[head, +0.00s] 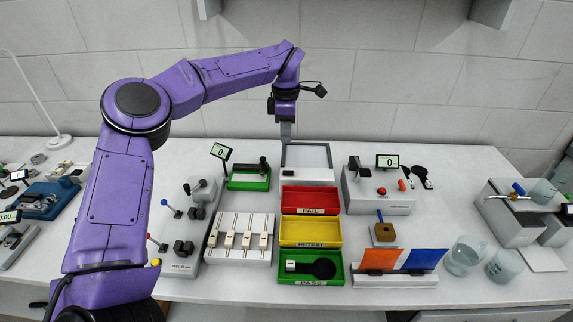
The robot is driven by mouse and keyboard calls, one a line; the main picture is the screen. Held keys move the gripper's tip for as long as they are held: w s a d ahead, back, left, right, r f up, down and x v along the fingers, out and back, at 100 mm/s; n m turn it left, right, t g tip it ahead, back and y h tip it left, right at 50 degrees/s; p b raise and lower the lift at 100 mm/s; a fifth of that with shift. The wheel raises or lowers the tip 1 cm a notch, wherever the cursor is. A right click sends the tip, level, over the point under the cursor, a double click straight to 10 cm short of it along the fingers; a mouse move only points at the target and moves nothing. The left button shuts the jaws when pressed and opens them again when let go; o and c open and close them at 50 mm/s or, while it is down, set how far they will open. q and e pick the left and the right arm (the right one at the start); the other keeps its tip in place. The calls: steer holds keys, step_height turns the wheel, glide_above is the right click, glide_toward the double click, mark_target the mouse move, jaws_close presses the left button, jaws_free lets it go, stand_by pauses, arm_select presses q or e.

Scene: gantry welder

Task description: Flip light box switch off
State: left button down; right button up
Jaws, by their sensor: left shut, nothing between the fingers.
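The light box (307,173) is a white, shallow box with a dark-framed pale panel. It stands at the back middle of the table, behind the red tray. My left gripper (286,138) reaches over from the left and points down at the light box's back left corner. Its fingers are shut and empty. I cannot tell whether they touch the box. Whether the panel is lit is unclear. My right gripper is out of view.
The red (310,200), yellow (310,232) and green (306,279) trays run forward from the light box. A green-based fixture (248,184) stands to its left, and a grey instrument box (380,203) with a small display to its right. A tiled wall rises behind.

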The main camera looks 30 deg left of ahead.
arm_select(q)
glide_toward(286, 173)
step_height(286, 173, down, 6)
steer(key=p, duration=0.2)
steer(key=shift+w+f+p, duration=0.15)
steer(key=shift+f+p, duration=0.05)
steer(key=shift+p, duration=0.1)
steer(key=shift+f, duration=0.25)
